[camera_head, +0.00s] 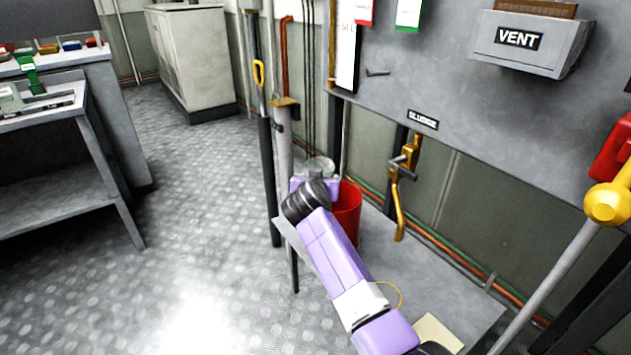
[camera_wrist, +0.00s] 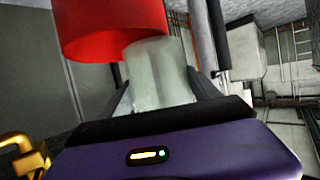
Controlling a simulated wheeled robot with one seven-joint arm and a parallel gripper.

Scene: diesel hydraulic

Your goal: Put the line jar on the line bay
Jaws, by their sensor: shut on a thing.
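A pale, translucent jar (camera_wrist: 158,75) is between the two fingers of my gripper (camera_wrist: 163,95) in the wrist view. My gripper is shut on it. In the head view the jar (camera_head: 320,165) shows just beyond my gripper (camera_head: 317,183), and my wrist hides its lower part. A red bucket (camera_head: 348,212) is right beside the jar; it also fills the top of the wrist view (camera_wrist: 105,25). I cannot tell whether jar and bucket touch. I see no label reading "line", so I cannot tell which place is the line bay.
A low grey shelf (camera_head: 420,270) runs under the wall panel. A brass valve (camera_head: 403,170) hangs below the SLUDGE label (camera_head: 423,120). A dark pole with a yellow handle (camera_head: 265,150) stands left of my gripper. A grey workbench (camera_head: 60,190) is far left, with open floor between.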

